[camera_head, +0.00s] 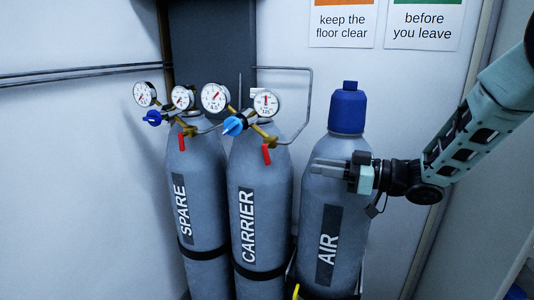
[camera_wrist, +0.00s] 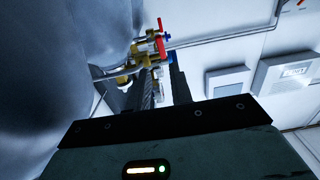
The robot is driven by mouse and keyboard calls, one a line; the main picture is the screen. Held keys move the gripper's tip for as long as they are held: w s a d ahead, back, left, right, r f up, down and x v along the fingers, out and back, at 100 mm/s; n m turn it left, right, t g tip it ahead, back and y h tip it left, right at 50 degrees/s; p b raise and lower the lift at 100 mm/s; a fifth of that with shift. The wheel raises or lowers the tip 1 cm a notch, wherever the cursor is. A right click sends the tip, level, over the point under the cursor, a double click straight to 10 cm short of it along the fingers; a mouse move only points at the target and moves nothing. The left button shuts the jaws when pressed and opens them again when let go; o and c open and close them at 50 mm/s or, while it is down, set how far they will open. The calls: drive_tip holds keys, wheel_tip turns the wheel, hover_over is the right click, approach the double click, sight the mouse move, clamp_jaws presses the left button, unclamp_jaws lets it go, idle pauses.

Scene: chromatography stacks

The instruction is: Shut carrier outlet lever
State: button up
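The carrier cylinder (camera_head: 262,190) stands in the middle of the head view, with a brass regulator, two gauges and a blue knob (camera_head: 233,126). Its red outlet lever (camera_head: 266,154) hangs downward below the right gauge. My gripper (camera_head: 314,167) is in front of the air cylinder's shoulder, pointing left, to the right of the lever and apart from it. In the wrist view its two dark fingers (camera_wrist: 165,88) stand apart with nothing held. Beyond the fingertips a red lever (camera_wrist: 160,47) and brass fittings show, partly hidden by the fingers; which cylinder they belong to is hard to tell.
The spare cylinder (camera_head: 197,200) at left has a similar regulator and red lever (camera_head: 182,142). The air cylinder (camera_head: 335,215) has a blue cap (camera_head: 347,108). A thin bent pipe (camera_head: 311,95) runs above the carrier regulator. Black straps cross the cylinders.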

sight(269, 159)
drive_tip(key=p+x, duration=0.5)
drive_tip(key=x, duration=0.8)
drive_tip(key=shift+w+a, duration=0.1)
drive_tip(key=shift+a, duration=0.3)
drive_tip(key=shift+f, duration=0.15)
clamp_jaws()
